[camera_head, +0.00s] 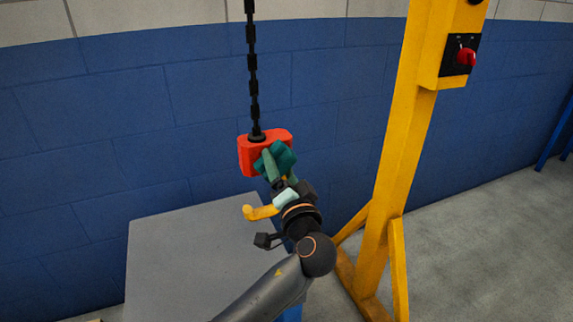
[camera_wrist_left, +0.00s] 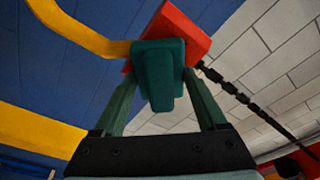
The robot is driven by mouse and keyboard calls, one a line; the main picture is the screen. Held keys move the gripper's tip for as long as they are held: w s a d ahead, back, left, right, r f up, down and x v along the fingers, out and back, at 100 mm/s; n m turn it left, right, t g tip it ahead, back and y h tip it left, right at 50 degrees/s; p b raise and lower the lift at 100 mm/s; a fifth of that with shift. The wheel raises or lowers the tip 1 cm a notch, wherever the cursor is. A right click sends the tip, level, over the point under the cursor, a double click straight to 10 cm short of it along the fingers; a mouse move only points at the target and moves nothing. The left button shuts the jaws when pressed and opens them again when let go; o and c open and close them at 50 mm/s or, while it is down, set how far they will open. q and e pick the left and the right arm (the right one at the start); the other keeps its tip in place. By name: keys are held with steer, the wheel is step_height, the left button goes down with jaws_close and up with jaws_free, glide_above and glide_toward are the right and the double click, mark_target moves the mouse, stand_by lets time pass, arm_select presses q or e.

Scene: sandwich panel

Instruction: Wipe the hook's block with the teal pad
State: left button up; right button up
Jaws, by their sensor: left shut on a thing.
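The hook's red block (camera_head: 248,152) hangs from a black chain in the head view, and it also shows in the wrist view (camera_wrist_left: 187,28). The yellow hook (camera_head: 261,212) shows below it, partly hidden by my left gripper (camera_head: 274,165). That gripper is shut on the teal pad (camera_head: 284,157), which lies between its green fingers in the wrist view (camera_wrist_left: 159,75). The pad overlaps the block's near face in both views and looks to be against it; I cannot tell if they touch. My right gripper is not in view.
The black chain (camera_head: 253,85) runs up from the block. A grey-topped table or box (camera_head: 185,250) stands below. A yellow post (camera_head: 400,150) with a dark control box and red knob (camera_head: 466,56) stands at the right. A blue wall (camera_head: 120,120) is behind.

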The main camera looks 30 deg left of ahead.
mark_target(250, 162)
arm_select(q)
steer(key=shift+s+a+p, duration=0.45)
steer(key=shift+s+a, duration=1.5)
steer(key=shift+s, duration=0.2)
steer(key=shift+s+d, duration=0.4)
steer(key=shift+d, duration=0.15)
steer(key=shift+d+r+v, duration=0.1)
steer(key=shift+v, duration=1.05)
steer(key=shift+d+r+v, duration=0.1)
steer(key=shift+r+v, duration=0.05)
steer(key=shift+v, duration=1.05)
steer(key=shift+w+d, duration=0.1)
